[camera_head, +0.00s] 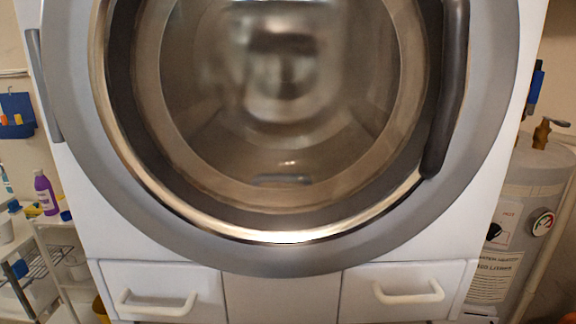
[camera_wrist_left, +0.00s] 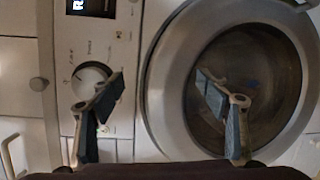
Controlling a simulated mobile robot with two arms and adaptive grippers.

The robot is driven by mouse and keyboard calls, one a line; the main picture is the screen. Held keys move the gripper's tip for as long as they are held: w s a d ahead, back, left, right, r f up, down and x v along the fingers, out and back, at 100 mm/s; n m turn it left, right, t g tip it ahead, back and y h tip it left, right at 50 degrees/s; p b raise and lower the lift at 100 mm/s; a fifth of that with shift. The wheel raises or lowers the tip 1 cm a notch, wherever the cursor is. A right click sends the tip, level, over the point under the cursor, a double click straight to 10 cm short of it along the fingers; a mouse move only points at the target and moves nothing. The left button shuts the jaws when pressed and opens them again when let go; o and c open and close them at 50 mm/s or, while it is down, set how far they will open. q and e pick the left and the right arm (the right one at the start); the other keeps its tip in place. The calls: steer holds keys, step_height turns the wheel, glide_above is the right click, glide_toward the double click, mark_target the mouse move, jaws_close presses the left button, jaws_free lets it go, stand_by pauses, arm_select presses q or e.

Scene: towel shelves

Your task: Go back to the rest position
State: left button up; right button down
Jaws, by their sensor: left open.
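My left gripper (camera_wrist_left: 160,88) shows in the left wrist view. Its two dark fingers are wide apart with nothing between them. Behind them are a machine's control panel with a round dial (camera_wrist_left: 91,80) and a round glass door (camera_wrist_left: 250,75). The fingers overlap the panel and the door in the picture; I cannot tell the exact distance. Neither of my grippers shows in the head view. There a large white machine with a closed round glass door (camera_head: 280,190) fills most of the picture, with a dark handle (camera_head: 447,95) on its right side.
Below the door are two drawers with white handles (camera_head: 158,305) (camera_head: 409,294). At the left is a white rack with a purple bottle (camera_head: 45,192) and a blue wall holder (camera_head: 17,115). A grey water heater (camera_head: 520,220) stands close at the right. Little free room shows.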

arm_select(q)
steer(key=s+a+f+m+g, duration=0.1)
steer(key=a+f+m+g, duration=0.2)
steer(key=f, duration=0.5)
steer(key=s+a+f+m+g, duration=0.25)
steer(key=f+m, duration=0.25)
steer(key=f, duration=0.4)
steer(key=s+a+f+m+g, duration=0.1)
steer(key=a+f+m+g, duration=0.2)
steer(key=f, duration=0.5)
steer(key=s+a+f+m+g+y, duration=0.4)
steer(key=s+a+f+m+g, duration=0.2)
steer(key=s+a+f, duration=0.9)
steer(key=s+a+m, duration=0.2)
steer(key=s+a, duration=0.1)
steer(key=shift+g+y, duration=0.3)
steer(key=shift+g, duration=0.05)
steer(key=shift+w, duration=0.1)
